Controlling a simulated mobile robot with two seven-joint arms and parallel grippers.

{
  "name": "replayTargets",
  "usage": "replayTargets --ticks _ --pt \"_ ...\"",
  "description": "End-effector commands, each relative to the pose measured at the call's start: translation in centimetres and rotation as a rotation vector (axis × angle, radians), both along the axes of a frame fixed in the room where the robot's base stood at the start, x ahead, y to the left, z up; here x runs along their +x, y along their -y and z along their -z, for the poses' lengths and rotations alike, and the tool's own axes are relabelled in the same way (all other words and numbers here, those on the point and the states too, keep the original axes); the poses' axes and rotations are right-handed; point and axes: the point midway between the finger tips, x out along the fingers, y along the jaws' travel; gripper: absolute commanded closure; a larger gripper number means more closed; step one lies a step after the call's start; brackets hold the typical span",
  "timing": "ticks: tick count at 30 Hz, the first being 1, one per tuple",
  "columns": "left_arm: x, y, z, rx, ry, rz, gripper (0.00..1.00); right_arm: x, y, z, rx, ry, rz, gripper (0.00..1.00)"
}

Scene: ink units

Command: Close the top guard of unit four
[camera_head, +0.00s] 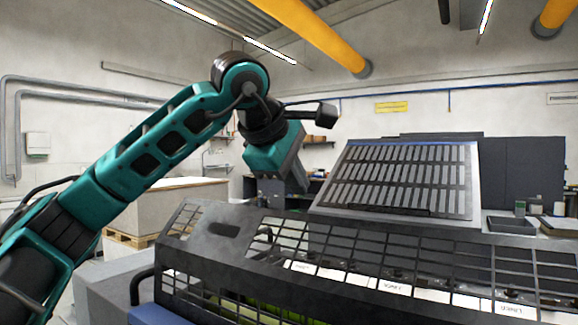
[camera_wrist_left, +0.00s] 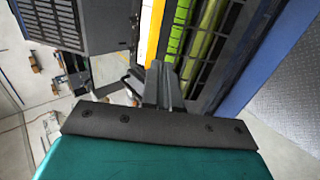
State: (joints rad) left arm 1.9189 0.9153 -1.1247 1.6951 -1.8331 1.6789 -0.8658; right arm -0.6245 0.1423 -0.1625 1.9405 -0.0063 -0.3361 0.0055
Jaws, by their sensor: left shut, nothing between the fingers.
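A dark slotted guard (camera_head: 345,243) runs along the near side of the press in the head view, tilted, with white labels behind its bars. I cannot read which unit is number four. The guard's bars also show at the right of the left wrist view (camera_wrist_left: 215,50), beside yellow-green rollers (camera_wrist_left: 178,35). My left gripper (camera_head: 282,190) points down behind the guard's upper left part in the head view. Its fingers (camera_wrist_left: 163,75) are together and empty in the left wrist view. Whether they touch the guard I cannot tell. My right gripper is not in view.
A sloped console (camera_head: 400,178) with rows of dark keys stands behind the guard. A small dark tray (camera_head: 511,225) is to its right. A pale block on a wooden pallet (camera_head: 130,238) stands at the left.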

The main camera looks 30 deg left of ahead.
Motion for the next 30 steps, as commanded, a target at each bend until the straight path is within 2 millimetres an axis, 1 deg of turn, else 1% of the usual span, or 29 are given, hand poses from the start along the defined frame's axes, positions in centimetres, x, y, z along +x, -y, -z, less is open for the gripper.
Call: replayTargets --ticks 1,6,12,18,30 --pt "0.8 0.0 0.9 0.000 -0.004 0.000 1.00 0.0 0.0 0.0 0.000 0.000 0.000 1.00" --pt "3.2 0.0 3.2 0.001 -0.003 0.001 1.00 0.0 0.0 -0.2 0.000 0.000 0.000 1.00" --pt "5.1 0.1 4.8 -0.001 0.000 0.002 1.00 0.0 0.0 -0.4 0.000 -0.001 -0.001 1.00" --pt "5.6 0.1 5.4 0.000 0.002 0.003 1.00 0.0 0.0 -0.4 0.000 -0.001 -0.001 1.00" --pt "5.8 0.1 5.5 -0.001 0.001 0.002 1.00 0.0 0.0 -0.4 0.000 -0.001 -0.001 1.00"
